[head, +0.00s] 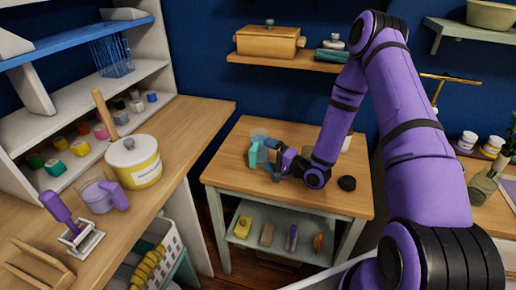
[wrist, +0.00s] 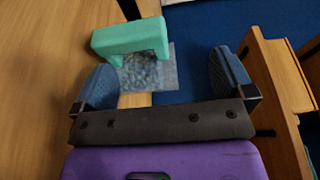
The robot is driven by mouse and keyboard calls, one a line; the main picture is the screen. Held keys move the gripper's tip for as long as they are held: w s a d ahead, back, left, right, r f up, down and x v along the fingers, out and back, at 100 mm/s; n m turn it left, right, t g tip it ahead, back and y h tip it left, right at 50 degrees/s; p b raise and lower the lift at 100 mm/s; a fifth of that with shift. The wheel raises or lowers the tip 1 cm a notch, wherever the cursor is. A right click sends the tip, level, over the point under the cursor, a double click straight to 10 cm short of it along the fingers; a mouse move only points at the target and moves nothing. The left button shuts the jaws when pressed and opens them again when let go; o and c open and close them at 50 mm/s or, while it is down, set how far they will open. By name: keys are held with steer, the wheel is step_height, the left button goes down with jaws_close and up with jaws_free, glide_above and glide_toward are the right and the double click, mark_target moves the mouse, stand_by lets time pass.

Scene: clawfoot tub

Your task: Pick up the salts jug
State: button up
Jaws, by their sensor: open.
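A clear jug with a teal handle (head: 254,154) stands on the small wooden-topped table, toward its back left. In the wrist view its teal handle (wrist: 130,38) and bluish, grainy see-through body (wrist: 150,72) lie ahead of my gripper (wrist: 166,80). My gripper's two blue-grey finger pads are wide apart, with the jug's body showing between and beyond them. In the head view my gripper (head: 272,157) is low over the table, just right of the jug. I cannot tell whether a finger touches it. The gripper partly hides the jug in the head view.
A black round lid-like thing (head: 347,183) lies on the table (head: 235,178), right of my gripper. A pale bottle (head: 347,140) stands behind my arm. A shelf (head: 290,61) hangs above. A second jug with a purple handle (head: 114,195) stands on the left counter.

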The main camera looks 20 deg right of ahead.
mark_target(253, 146)
step_height(253, 146, down, 3)
steer(key=shift+f, duration=0.1)
steer(key=shift+x, duration=3.7)
steer(key=c, duration=1.4)
steer(key=shift+c, duration=0.2)
steer(key=shift+w+r, duration=0.1)
steer(key=shift+r, duration=0.25)
steer(key=r, duration=0.3)
steer(key=shift+s+d, duration=0.1)
steer(key=shift+s, duration=0.1)
steer(key=s+d, duration=0.2)
steer(key=s, duration=0.5)
steer(key=s+d+r, duration=0.1)
steer(key=s+d, duration=0.1)
steer(key=s, duration=0.6)
steer(key=shift+d, duration=0.25)
